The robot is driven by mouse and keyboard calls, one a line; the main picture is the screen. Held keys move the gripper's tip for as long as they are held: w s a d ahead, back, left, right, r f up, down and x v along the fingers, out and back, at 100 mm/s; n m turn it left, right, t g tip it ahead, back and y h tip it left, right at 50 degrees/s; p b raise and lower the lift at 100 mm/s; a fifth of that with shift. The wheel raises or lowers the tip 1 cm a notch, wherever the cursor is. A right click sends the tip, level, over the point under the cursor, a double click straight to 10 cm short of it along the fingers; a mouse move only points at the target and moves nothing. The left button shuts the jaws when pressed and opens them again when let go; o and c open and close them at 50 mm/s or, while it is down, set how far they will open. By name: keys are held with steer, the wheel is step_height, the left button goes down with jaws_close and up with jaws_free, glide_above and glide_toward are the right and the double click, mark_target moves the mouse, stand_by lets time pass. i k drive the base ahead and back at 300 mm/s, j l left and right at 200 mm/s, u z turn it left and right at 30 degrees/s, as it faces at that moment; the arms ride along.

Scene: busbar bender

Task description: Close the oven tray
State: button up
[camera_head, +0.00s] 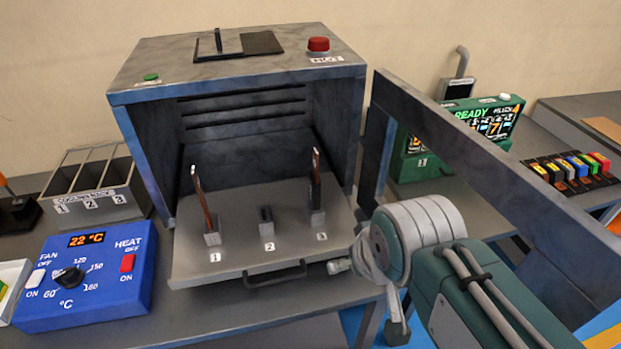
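The oven (240,110) is a grey metal box with its front open. Its tray (200,262) is pulled out at the front, with slots marked 1, 2 and 3. Upright copper-coloured bars stand in slot 1 (203,203) and slot 3 (316,180); slot 2 shows only a short dark holder (266,217). A dark handle (275,274) is on the tray's front edge. My arm comes in from the lower right, and its end with my gripper (397,322) is right of the tray's front corner, apart from the handle. The fingers are not clear to see.
The oven door (500,180) stands open to the right, behind my arm. A blue control box (85,278) reading 22 °C is at left, with a numbered rack (92,188) behind it. A green machine (470,125) reading READY is behind the door.

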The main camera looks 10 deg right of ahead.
mark_target(257, 229)
steer(key=k+j, duration=0.9)
